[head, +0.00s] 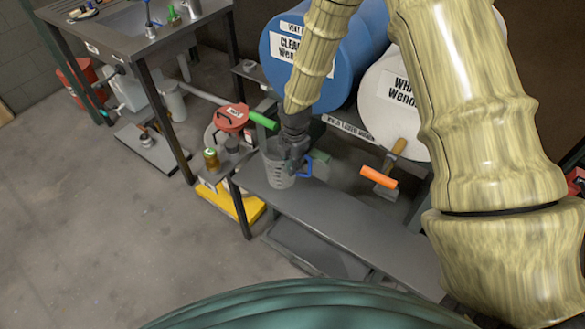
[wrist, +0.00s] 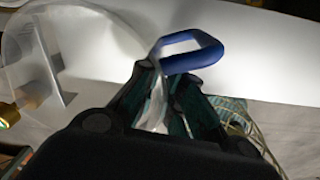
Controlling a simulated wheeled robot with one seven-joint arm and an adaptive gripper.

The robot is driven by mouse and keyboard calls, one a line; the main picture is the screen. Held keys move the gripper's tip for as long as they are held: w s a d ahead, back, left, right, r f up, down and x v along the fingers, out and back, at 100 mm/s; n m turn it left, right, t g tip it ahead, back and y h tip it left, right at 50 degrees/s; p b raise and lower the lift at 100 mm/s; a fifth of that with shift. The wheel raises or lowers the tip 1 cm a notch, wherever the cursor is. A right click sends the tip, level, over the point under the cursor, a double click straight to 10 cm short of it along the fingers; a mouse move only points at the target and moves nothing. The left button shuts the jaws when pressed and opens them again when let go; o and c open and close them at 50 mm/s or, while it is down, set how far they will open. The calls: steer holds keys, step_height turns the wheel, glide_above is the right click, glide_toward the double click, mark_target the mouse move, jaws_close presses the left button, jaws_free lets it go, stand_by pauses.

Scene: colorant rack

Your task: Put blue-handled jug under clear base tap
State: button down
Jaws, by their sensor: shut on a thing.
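The clear jug (head: 277,165) with its blue handle (head: 306,169) is upright at the left end of the low grey shelf. I cannot tell whether its base touches the shelf. My gripper (head: 291,152) is shut on the jug by its handle side. In the wrist view the blue handle (wrist: 195,48) stands out past my fingers (wrist: 168,100), and the see-through jug wall (wrist: 90,40) is at the left. The blue drum (head: 335,62), labelled "CLEA…", lies above and behind. A green tap handle (head: 263,121) is just left of my wrist. The tap spout is hidden.
A white drum (head: 385,120) lies to the right, with an orange-handled tap (head: 378,177) in front. A red-lidded pot (head: 231,117) and a small gold can (head: 211,158) stand close on the left. The grey shelf (head: 325,222) is bare towards the right.

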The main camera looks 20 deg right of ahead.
steer(key=shift+f, duration=1)
steer(key=c, duration=1.6)
jaws_free()
steer(key=shift+f, duration=0.1)
steer(key=shift+o, duration=0.2)
step_height(320, 180, up, 12)
steer(key=shift+s+d+b, duration=0.15)
steer(key=shift+s+b, duration=0.1)
steer(key=shift+b, duration=0.1)
